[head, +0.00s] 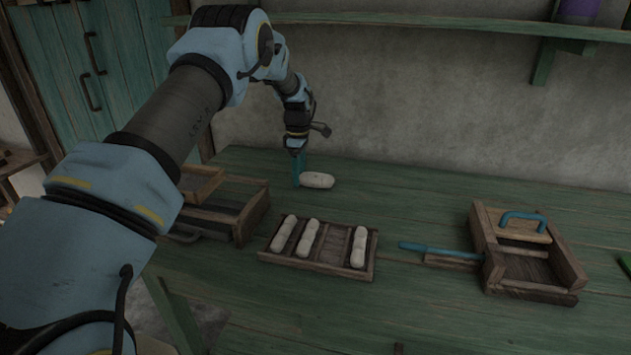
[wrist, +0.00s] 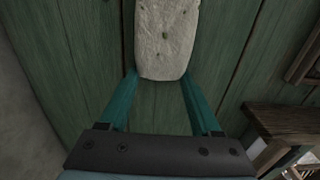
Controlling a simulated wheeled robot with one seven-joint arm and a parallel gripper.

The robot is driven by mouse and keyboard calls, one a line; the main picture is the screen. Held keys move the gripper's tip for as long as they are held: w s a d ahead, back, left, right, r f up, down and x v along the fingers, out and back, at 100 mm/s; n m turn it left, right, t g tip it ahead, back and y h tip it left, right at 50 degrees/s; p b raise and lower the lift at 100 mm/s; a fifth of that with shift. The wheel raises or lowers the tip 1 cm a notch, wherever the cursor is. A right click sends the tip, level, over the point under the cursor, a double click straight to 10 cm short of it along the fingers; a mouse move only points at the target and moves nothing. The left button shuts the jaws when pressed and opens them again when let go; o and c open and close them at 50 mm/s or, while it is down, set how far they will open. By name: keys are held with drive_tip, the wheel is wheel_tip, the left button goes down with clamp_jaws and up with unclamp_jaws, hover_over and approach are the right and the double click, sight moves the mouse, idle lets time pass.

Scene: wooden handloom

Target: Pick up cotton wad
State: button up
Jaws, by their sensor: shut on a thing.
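A pale, speckled cotton wad (head: 317,180) lies toward the back of the green table, near the wall. My gripper (head: 299,170) reaches down at its left end. In the wrist view the teal fingers of my gripper (wrist: 160,82) close on the near end of the cotton wad (wrist: 166,38), one finger on each side. The wad's far end runs out of the top of the wrist view. The wad looks to be at or close to the table surface; I cannot tell whether it touches.
A slotted wooden tray (head: 330,254) holds three similar wads. A wooden box with a blue handle (head: 525,250) stands at right, a blue rod (head: 425,248) beside it. Another wooden box (head: 222,213) stands at left. A shelf (head: 430,22) hangs above. The table's back right is clear.

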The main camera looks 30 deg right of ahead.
wheel_tip(320, 180, up, 10)
drive_tip(key=b, duration=0.2)
idle(0.4)
idle(0.4)
